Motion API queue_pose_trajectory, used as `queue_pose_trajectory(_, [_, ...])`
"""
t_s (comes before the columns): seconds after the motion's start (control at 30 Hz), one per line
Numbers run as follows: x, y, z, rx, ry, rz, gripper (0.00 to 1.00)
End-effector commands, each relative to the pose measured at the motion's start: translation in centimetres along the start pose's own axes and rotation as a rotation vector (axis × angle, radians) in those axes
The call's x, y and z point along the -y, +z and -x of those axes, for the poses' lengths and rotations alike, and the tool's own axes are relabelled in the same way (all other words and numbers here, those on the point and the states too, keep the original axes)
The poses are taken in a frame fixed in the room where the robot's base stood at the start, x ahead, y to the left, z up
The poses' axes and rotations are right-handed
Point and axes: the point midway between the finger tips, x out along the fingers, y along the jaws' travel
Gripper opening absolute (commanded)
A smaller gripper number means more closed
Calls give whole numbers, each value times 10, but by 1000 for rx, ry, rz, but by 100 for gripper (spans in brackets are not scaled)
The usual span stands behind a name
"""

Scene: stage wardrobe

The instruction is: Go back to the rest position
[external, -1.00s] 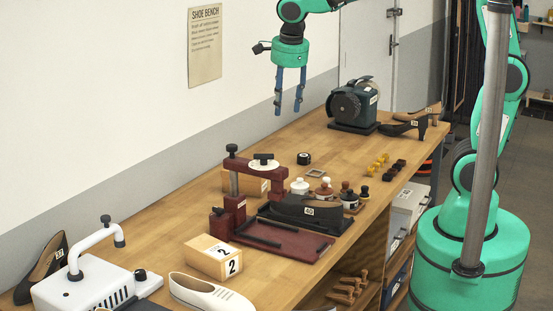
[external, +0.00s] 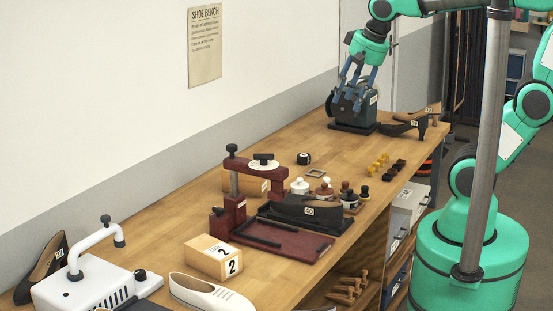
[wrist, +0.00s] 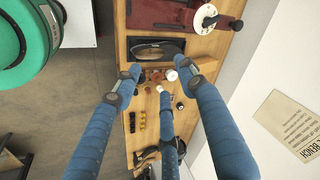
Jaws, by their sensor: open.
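My gripper (external: 357,92) has blue fingers spread open with nothing between them.
Bottles (external: 322,190), yellow pieces (external: 378,161) and a dark high-heeled shoe (external: 405,128) stand nearby. A wooden block marked 2 (external: 212,257) and a white shoe (external: 208,293) are at the front.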

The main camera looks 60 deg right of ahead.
Motion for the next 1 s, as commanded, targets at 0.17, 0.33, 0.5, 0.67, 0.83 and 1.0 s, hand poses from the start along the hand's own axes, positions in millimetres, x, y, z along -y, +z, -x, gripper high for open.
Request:
queue_pose_trajectory(0.17, [-25,18,5,-31,-32,239,41])
queue_pose_trajectory(0.33, [-44,34,6,-66,-52,463,41])
queue_pose_trajectory(0.5, [-58,46,6,-94,-60,625,41])
queue_pose_trajectory(0.67, [-63,51,5,-106,-62,697,41])
queue_pose_trajectory(0.83, [-64,52,5,-107,-62,710,41])
queue_pose_trajectory(1.0, [-64,52,5,-107,-62,708,41])
